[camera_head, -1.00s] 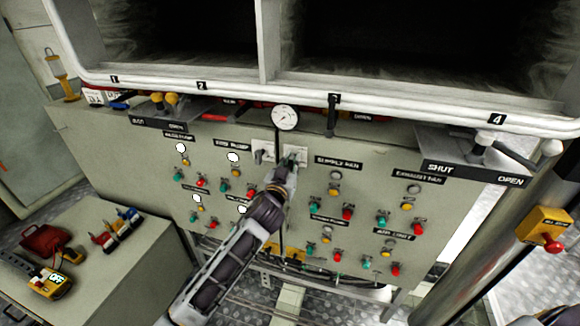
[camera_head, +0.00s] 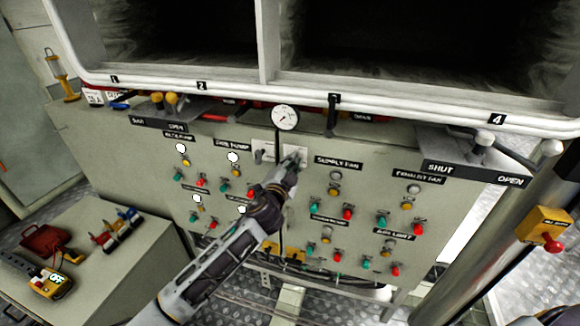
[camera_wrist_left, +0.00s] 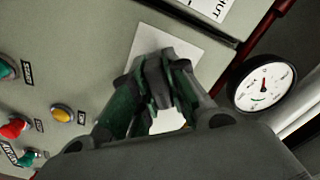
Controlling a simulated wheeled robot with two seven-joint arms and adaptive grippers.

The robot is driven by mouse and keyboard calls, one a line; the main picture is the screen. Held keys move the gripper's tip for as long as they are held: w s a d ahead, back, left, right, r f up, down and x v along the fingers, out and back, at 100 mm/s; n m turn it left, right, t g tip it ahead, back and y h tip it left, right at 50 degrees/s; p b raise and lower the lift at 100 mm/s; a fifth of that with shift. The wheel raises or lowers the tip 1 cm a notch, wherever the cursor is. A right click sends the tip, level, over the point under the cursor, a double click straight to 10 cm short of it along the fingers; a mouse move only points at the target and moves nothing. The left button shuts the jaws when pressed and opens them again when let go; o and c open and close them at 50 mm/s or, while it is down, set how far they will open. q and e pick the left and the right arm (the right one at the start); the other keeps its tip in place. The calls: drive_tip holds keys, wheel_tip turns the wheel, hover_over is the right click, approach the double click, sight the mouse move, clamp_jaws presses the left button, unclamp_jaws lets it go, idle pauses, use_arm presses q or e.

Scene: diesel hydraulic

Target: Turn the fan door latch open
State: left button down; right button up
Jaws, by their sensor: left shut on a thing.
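A pale square plate (camera_head: 297,148) sits on the grey-green control panel, just below the round gauge. It carries a dark handle that I take to be the fan door latch. My left gripper (camera_head: 292,164) reaches it from below and is shut on this handle. In the left wrist view, the green and grey fingers (camera_wrist_left: 158,92) close around the dark handle (camera_wrist_left: 155,72) in front of the plate (camera_wrist_left: 190,45). The fingers hide most of the handle, so its exact angle is unclear. My right gripper is not in view.
A second plate (camera_head: 264,148) with a dark lever is just left. The round gauge (camera_head: 285,117) is close above, beside my fingers in the wrist view (camera_wrist_left: 263,84). Coloured buttons surround my arm. A SHUT/OPEN lever (camera_head: 490,142) stands at right. A side cabinet (camera_head: 120,265) is lower left.

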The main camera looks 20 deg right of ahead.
use_arm(q)
drive_tip(key=m, duration=0.7)
drive_tip(key=c, duration=1.3)
unclamp_jaws()
drive_tip(key=shift+s, duration=0.15)
drive_tip(key=shift+v, duration=5.9)
